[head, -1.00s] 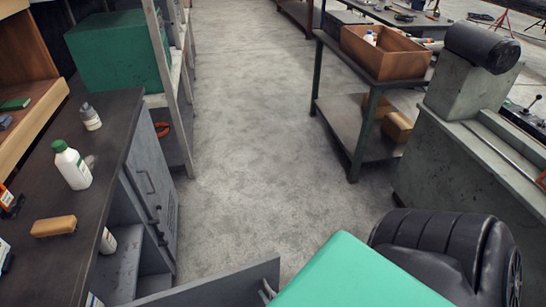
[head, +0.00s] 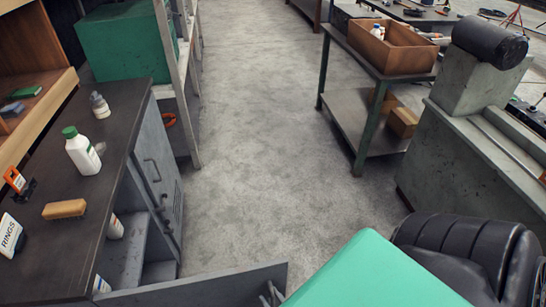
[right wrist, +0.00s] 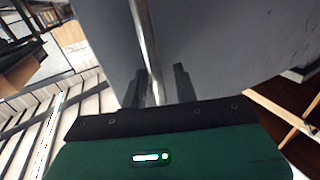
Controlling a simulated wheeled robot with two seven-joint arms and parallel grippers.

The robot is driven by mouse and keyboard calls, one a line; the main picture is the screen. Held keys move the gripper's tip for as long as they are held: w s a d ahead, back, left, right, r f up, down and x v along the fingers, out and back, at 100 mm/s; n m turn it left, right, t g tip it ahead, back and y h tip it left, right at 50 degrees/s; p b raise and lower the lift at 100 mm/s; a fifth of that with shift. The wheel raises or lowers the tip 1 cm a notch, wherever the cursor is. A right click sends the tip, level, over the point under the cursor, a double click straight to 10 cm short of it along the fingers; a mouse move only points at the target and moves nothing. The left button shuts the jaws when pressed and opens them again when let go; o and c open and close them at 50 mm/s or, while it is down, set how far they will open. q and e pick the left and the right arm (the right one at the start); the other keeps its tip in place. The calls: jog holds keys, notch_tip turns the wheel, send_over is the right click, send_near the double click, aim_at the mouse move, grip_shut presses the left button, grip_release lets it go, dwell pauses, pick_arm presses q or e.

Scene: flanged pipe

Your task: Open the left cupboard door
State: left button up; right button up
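The left cupboard door (head: 200,288) is the near door of the grey cupboard under the dark worktop. In the head view it stands swung well out, across the bottom. My right gripper (head: 270,294) is at its free end, partly hidden by my green arm cover. In the right wrist view two dark fingers (right wrist: 162,85) stand on either side of the silver bar handle (right wrist: 146,35), against the grey door face (right wrist: 230,45). A gap shows between the handle and the right-hand finger, so the gripper looks open around the bar. My left gripper is out of view.
The cupboard's other door (head: 160,180), with a handle, looks shut. A shelf rack (head: 185,90) stands beyond. The floor (head: 265,150) is clear up to the workbench (head: 360,130).

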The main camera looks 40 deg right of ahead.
jog(key=shift+s+f, duration=0.15)
jog(key=shift+s, duration=0.45)
jog(key=s+a+b, duration=0.1)
jog(key=s+b, duration=0.2)
jog(key=s, duration=0.9)
jog(key=shift+s+a, duration=0.25)
jog(key=shift+a, duration=0.1)
